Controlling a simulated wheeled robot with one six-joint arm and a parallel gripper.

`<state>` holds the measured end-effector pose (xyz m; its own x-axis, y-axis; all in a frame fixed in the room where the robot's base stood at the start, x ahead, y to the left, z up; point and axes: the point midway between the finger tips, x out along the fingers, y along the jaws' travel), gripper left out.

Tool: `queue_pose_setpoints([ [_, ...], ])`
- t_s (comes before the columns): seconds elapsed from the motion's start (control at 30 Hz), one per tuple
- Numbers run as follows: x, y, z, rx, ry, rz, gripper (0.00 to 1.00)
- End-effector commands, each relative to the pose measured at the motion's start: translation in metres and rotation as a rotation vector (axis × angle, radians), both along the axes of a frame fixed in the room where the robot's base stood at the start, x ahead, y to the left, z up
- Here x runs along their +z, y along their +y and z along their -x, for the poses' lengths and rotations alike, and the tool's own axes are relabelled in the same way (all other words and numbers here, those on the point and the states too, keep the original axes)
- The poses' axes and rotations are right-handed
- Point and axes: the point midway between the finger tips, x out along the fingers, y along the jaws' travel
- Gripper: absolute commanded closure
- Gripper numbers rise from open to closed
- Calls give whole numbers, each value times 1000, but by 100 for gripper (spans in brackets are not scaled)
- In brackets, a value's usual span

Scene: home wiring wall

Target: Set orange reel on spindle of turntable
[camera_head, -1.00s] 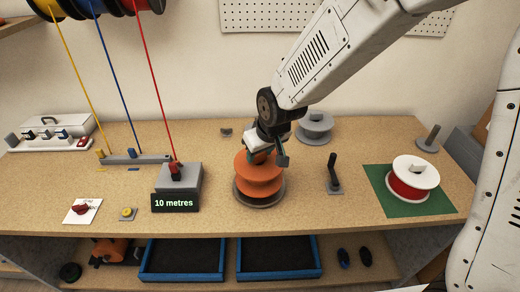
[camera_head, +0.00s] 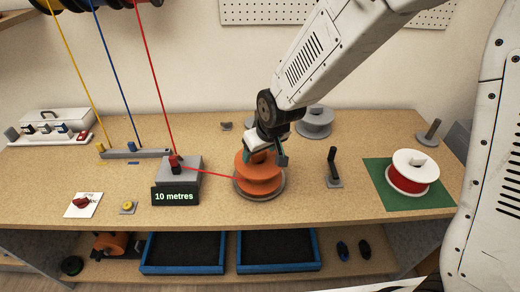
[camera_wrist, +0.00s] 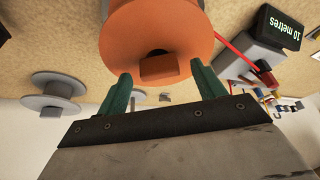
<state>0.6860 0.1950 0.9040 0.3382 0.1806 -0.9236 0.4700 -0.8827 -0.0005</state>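The orange reel (camera_head: 260,172) sits upright over the round grey turntable (camera_head: 281,195) at the middle of the bench. The reel hides the spindle, so I cannot see how it is seated. My gripper (camera_head: 262,152) is just above the reel in the head view. In the wrist view, the green fingers of my gripper (camera_wrist: 163,88) are spread apart on either side of the reel's small orange top block (camera_wrist: 159,68), with gaps visible. A red wire (camera_head: 208,173) runs from the grey metering box to the reel.
The metering box (camera_head: 180,172) with its "10 metres" display (camera_head: 175,196) stands left of the reel. A black-handled crank (camera_head: 333,168) stands to the right. A red-and-white reel (camera_head: 411,174) lies on a green mat (camera_head: 434,198). A grey reel (camera_head: 315,122) is behind.

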Motion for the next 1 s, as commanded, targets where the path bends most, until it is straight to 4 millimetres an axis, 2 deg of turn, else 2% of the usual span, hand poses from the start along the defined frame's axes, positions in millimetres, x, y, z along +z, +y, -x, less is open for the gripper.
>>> queue_pose_setpoints([
  [0.27,3,-1,1,0,-1,0,31],
  [0.7,62,-12,22,0,-3,-1,31],
  [1.0,72,-14,27,0,1,0,31],
])
